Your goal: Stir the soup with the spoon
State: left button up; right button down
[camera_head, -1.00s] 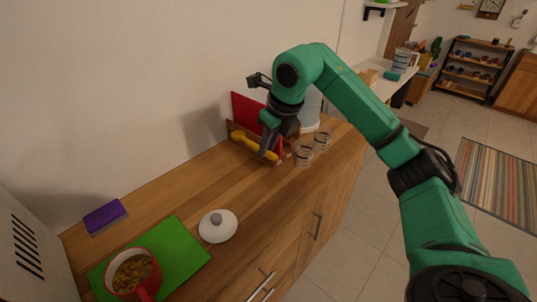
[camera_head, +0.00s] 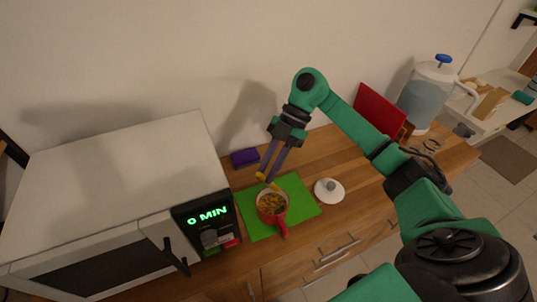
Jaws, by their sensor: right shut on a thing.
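The red pot of soup (camera_head: 271,204) sits on a green board on the counter, its handle pointing to the front. The soup inside is yellow-brown with bits in it. My right gripper (camera_head: 268,177) points down just above the back rim of the pot. It is shut on the yellow spoon (camera_head: 274,187), of which only short parts show around the fingertips. I cannot tell whether the spoon's lower end touches the soup. My left gripper is not in view.
The green board (camera_head: 304,203) lies beside a microwave (camera_head: 115,190) on the left. A white lid (camera_head: 329,190) lies right of the board. A purple sponge (camera_head: 245,157) is behind it. A red board (camera_head: 380,111), a water jug (camera_head: 428,95) and glasses (camera_head: 432,146) stand farther right.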

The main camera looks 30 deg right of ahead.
jog(key=shift+a+r, duration=0.1)
jog(key=shift+a, duration=0.4)
jog(key=shift+s+a, duration=0.1)
jog(key=shift+s+f+b, duration=0.2)
jog(key=shift+f+b, duration=0.45)
jog(key=shift+f, duration=0.15)
pick_arm(q)
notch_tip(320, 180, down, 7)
jog(key=b, duration=0.6)
pick_arm(e)
notch_tip(320, 180, down, 9)
jog(key=d, duration=0.1)
jog(key=shift+w, duration=0.3)
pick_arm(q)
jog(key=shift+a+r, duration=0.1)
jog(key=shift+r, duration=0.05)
pick_arm(e)
jog(key=shift+r, duration=0.2)
